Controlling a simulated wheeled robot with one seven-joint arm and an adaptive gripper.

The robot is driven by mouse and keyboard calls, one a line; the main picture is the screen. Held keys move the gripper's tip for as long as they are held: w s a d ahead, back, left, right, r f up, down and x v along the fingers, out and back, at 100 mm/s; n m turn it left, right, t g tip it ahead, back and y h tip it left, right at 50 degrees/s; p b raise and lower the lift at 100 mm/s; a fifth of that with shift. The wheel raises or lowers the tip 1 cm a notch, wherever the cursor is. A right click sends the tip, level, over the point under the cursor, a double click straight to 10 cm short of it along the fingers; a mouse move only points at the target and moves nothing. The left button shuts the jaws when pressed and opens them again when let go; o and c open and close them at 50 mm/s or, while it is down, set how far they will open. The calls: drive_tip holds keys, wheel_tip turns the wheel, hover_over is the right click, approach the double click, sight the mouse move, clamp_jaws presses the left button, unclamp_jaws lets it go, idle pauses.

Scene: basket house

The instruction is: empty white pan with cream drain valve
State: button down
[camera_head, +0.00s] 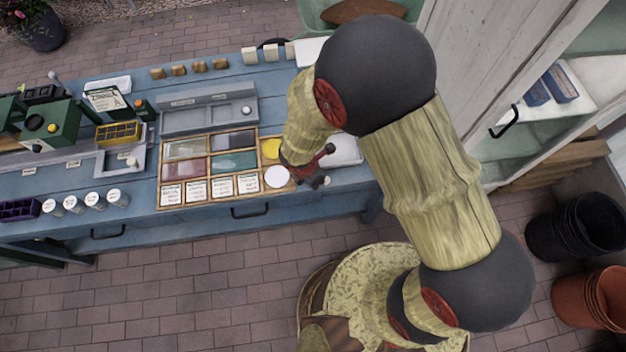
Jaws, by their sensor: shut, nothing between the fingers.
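A pale pan-like tray (108,161) with a small cream knob (132,161) lies on the left part of the blue bench. A white pan or tray (347,150) is just right of my gripper and partly hidden by my arm; no valve on it can be made out. I cannot tell for sure which is the task's pan. My gripper (322,182) points down at the bench's front edge, right of a white round disc (276,177). It is shut and empty. What either pan holds is not clear.
The blue bench (150,222) carries a wooden sorting tray (212,204), a grey trough (205,122), green machines (58,125) and several white jars (95,200). A cabinet (470,60) stands right. Black buckets (560,235) and terracotta pots (590,300) stand on the brick floor.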

sight(329, 179)
drive_tip(key=shift+w+d+n+t+y, duration=0.25)
drive_tip(key=shift+d+n, duration=0.45)
drive_tip(key=shift+n, duration=0.85)
drive_tip(key=shift+w+d+n+t+y, duration=0.1)
drive_tip(key=shift+w+d+n+y, duration=0.4)
drive_tip(key=shift+n, duration=1)
drive_tip(key=shift+d+n+t+y, duration=0.15)
drive_tip(key=shift+d+n, duration=0.7)
drive_tip(key=shift+n, duration=0.7)
drive_tip(key=shift+a, duration=0.1)
drive_tip(key=shift+w+a+p, duration=0.5)
